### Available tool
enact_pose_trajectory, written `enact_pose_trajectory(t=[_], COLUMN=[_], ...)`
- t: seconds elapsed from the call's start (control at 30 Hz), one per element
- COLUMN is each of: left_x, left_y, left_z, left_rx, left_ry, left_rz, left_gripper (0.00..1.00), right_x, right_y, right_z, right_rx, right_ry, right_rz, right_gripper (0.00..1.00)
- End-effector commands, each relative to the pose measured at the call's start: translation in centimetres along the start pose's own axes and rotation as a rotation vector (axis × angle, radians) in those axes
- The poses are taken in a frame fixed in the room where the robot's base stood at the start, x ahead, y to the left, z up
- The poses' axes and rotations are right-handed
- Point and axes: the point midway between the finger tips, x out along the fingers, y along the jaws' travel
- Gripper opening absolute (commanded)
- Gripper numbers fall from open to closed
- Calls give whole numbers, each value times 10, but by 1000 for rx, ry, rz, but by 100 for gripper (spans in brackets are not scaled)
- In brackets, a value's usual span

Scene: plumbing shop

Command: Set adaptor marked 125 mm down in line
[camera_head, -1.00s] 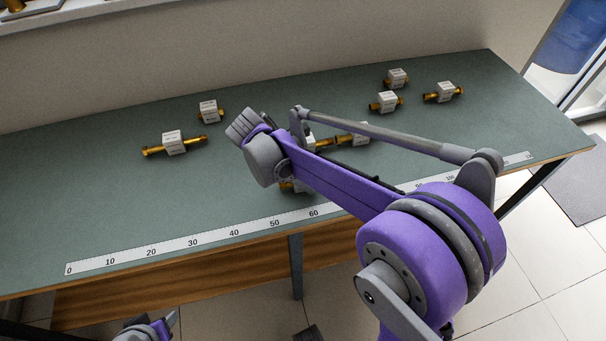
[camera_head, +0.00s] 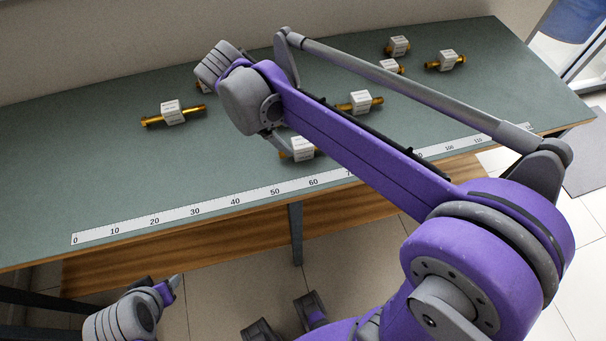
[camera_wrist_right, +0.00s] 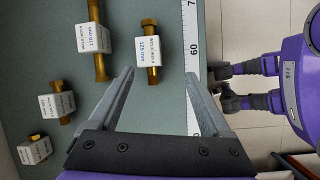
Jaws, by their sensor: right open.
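The adaptor marked 125 mm (camera_wrist_right: 148,52), a white block on a short brass fitting, lies beside the ruler strip near 60, its length about parallel to the strip. In the head view this looks like the adaptor (camera_head: 301,148) at the strip's far side. My right gripper (camera_wrist_right: 160,73) is open and empty, its fingers spread, with the adaptor beyond the tips and apart from them. In the head view my right wrist hides most of the fingers. My left gripper (camera_head: 175,283) is low at the left, off the table; its jaw opening is unclear.
The ruler strip (camera_head: 235,201) runs along the table's front edge. A long-piped adaptor (camera_wrist_right: 93,38) lies beside the 125 mm one. Others lie at left (camera_head: 172,113), centre (camera_head: 359,102) and back right (camera_head: 447,61). The table (camera_head: 80,170) is clear at front left.

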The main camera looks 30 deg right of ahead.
Motion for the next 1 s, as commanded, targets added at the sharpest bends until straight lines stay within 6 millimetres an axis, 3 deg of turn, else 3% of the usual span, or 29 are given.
enact_pose_trajectory(t=[0.1, 0.3, 0.5, 0.67, 1.0], left_x=[0, 0, 0, 0, -3], left_y=[0, 0, 0, 0, 0], left_z=[0, 0, 0, 0, -3], left_rx=[0, 0, 0, 0, 0], left_ry=[0, 0, 0, 0, 2], left_rz=[0, 0, 0, 0, 0], left_gripper=[50, 50, 50, 50, 50], right_x=[21, 61, 91, 100, 96], right_y=[-39, -104, -146, -156, -155], right_z=[12, 15, 10, 8, 9], right_rx=[253, 737, 1085, 1196, 1205], right_ry=[145, 420, 614, 675, 681], right_rz=[23, 9, -48, -73, -75], right_gripper=[82, 82, 82, 82, 82])
